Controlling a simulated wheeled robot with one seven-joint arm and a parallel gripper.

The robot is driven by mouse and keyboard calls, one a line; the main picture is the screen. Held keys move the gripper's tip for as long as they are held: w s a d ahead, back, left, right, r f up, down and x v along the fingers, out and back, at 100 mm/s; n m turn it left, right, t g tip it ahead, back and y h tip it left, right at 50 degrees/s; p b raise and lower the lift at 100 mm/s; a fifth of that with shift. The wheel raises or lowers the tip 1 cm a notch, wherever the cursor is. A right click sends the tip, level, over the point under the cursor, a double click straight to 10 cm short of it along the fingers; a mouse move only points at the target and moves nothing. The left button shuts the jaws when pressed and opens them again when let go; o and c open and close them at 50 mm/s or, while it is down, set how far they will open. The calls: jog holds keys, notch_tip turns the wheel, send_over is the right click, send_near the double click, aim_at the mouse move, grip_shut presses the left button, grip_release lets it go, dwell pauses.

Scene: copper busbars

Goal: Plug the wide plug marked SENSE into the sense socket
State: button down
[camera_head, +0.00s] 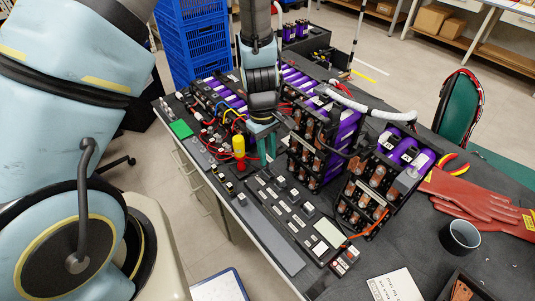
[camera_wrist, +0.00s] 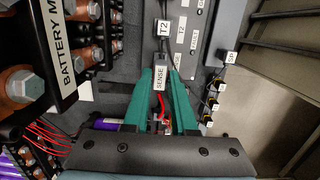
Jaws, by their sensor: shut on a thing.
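My gripper (camera_wrist: 161,80) has two green fingers closed on the sides of a grey plug with a white SENSE label (camera_wrist: 160,78). Red wires run back from the plug between the fingers. In the head view my gripper (camera_head: 266,148) points down over the bench, just right of a yellow-handled tool; the plug is hidden there. I cannot make out the sense socket, or whether the plug touches anything.
Battery modules with copper busbars stand close left in the wrist view (camera_wrist: 72,50) and right of my gripper in the head view (camera_head: 325,145). Small labelled connectors (camera_wrist: 210,100) line the bench edge. The yellow-handled tool (camera_head: 239,147) stands upright. Red gloves (camera_head: 470,195) lie far right.

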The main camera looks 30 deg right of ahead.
aim_at(268, 162)
jog(key=shift+f+b, duration=0.35)
jog(key=shift+f, duration=0.4)
jog(key=shift+f+b, duration=0.5)
jog(key=shift+f, duration=0.25)
jog(key=shift+f, duration=0.2)
jog(key=c, duration=0.6)
grip_release()
jog(key=shift+c, duration=0.2)
jog(key=shift+r, duration=0.1)
notch_tip(268, 162, up, 6)
jog(key=p, duration=0.5)
